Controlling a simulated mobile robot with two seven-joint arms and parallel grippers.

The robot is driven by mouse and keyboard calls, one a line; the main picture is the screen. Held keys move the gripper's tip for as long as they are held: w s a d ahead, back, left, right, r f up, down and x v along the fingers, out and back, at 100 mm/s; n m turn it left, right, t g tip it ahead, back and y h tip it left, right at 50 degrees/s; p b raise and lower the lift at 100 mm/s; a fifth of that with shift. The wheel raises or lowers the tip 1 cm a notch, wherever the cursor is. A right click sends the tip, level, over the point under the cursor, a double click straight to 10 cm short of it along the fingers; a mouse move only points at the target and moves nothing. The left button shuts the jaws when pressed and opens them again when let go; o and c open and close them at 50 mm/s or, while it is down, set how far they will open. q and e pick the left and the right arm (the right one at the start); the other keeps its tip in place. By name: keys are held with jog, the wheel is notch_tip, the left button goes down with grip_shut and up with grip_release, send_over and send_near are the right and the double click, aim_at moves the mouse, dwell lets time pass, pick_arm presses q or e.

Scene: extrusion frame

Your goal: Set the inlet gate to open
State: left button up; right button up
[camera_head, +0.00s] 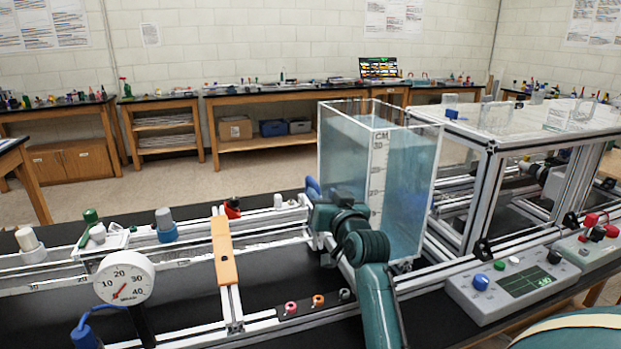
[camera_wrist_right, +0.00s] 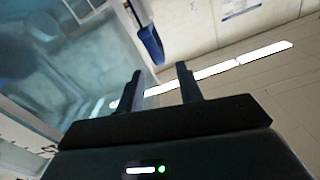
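A clear tank (camera_head: 345,150) of bluish water with a CM scale stands in the middle of the bench. A blue handle (camera_head: 312,186) shows at its lower left edge, partly hidden by my right arm; I cannot tell for certain that it is the inlet gate's. In the right wrist view a blue handle (camera_wrist_right: 150,45) hangs from a thin rod beside the tank wall, beyond the fingers. My right gripper (camera_wrist_right: 161,84) is open, with nothing between its fingers. In the head view its fingers are hidden behind my wrist, in front of the tank's lower left. My left gripper is out of view.
A round dial gauge (camera_head: 124,279) and an orange bar (camera_head: 223,250) sit on the metal rails to the left. A grey control box (camera_head: 515,285) with a green display stands right of the tank. An aluminium frame (camera_head: 487,185) rises behind it.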

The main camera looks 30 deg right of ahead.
aim_at(315, 185)
jog(key=p+x, duration=0.1)
jog(key=x, duration=0.8)
jog(key=shift+c, duration=0.6)
grip_shut()
